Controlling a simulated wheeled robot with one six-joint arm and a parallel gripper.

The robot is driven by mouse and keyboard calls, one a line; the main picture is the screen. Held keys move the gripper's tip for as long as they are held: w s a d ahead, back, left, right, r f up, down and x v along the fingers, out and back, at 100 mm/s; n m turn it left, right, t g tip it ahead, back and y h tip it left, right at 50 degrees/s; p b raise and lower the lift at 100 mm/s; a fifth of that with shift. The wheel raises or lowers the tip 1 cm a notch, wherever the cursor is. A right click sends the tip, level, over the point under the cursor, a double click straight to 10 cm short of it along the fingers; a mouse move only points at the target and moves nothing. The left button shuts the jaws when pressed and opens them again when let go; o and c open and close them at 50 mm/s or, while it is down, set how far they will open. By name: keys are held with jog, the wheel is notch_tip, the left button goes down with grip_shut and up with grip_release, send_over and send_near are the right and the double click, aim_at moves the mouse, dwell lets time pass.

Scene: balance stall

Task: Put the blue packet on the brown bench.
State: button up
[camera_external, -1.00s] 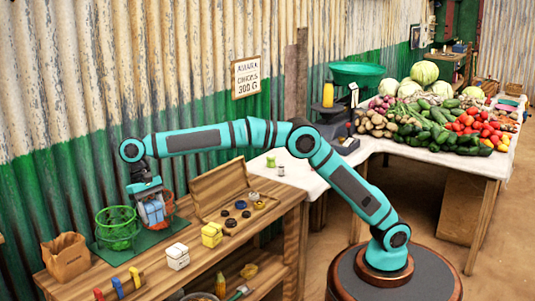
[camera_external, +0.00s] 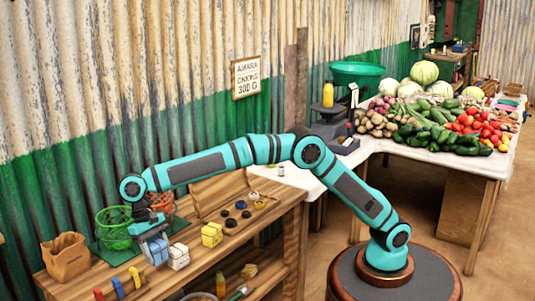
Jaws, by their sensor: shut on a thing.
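The blue packet (camera_external: 157,250) is held in my gripper (camera_external: 153,236), which points down and is shut on it. The packet is at the brown bench (camera_external: 190,279), just left of a white packet and in front of the baskets. I cannot tell whether its underside touches the bench top. The gripper covers the packet's upper part.
A white packet (camera_external: 178,257) and a yellow packet (camera_external: 211,235) stand right of the blue one. Green (camera_external: 114,222) and orange (camera_external: 163,203) baskets stand behind on a green mat. A paper bag (camera_external: 66,257) stands left. Coloured pieces (camera_external: 117,287) lie at the front edge.

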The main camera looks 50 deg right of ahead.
jog(key=shift+f, duration=3.1)
jog(key=o, duration=0.8)
jog(key=shift+f, duration=0.1)
jog(key=v, duration=1.2)
